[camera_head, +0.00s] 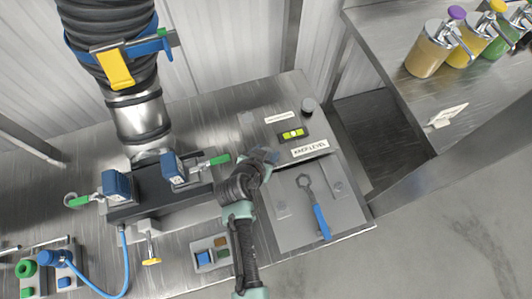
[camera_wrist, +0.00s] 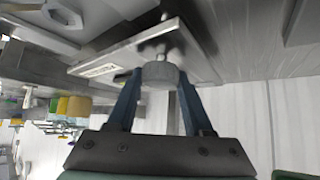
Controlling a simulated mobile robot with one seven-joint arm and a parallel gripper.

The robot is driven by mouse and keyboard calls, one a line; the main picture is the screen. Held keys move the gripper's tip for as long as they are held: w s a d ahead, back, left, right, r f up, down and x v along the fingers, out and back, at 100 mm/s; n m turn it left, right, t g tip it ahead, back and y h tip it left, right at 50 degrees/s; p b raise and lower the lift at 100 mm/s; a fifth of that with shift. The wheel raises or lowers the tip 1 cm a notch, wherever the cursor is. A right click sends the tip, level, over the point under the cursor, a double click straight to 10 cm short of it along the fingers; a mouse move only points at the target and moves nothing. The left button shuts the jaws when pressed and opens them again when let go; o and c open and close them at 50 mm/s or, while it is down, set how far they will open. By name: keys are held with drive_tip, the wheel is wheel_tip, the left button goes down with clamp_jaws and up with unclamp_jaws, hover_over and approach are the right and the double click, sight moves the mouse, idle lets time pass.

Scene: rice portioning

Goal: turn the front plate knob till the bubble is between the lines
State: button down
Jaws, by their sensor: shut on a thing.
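The bubble level (camera_head: 291,133), a black bar with a yellow-green window, sits on the steel plate beside the "KEEP LEVEL" label (camera_head: 309,148). Its window is too small to tell where the bubble lies against the lines. My gripper (camera_head: 265,156) is at the plate's near left side. In the wrist view, my gripper's blue fingers (camera_wrist: 160,80) are shut on a round grey knob (camera_wrist: 160,73), one finger on each side. The knob sits on a thin metal stem by the plate's edge (camera_wrist: 125,52). In the head view my gripper hides this knob.
A dark round knob (camera_head: 307,104) stands at the plate's far corner. A blue-handled wrench (camera_head: 319,216) lies right of my arm. A black clamp block with blue and green fittings (camera_head: 187,166) stands close on the left. Sauce pumps (camera_head: 428,55) stand on another counter.

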drive_tip(key=shift+s+f, duration=0.1)
idle(0.3)
drive_tip(key=shift+c, duration=1.5)
unclamp_jaws()
drive_tip(key=b+v, duration=0.1)
drive_tip(key=v, duration=1.2)
drive_tip(key=shift+a+b, duration=0.2)
drive_tip(key=shift+b, duration=0.15)
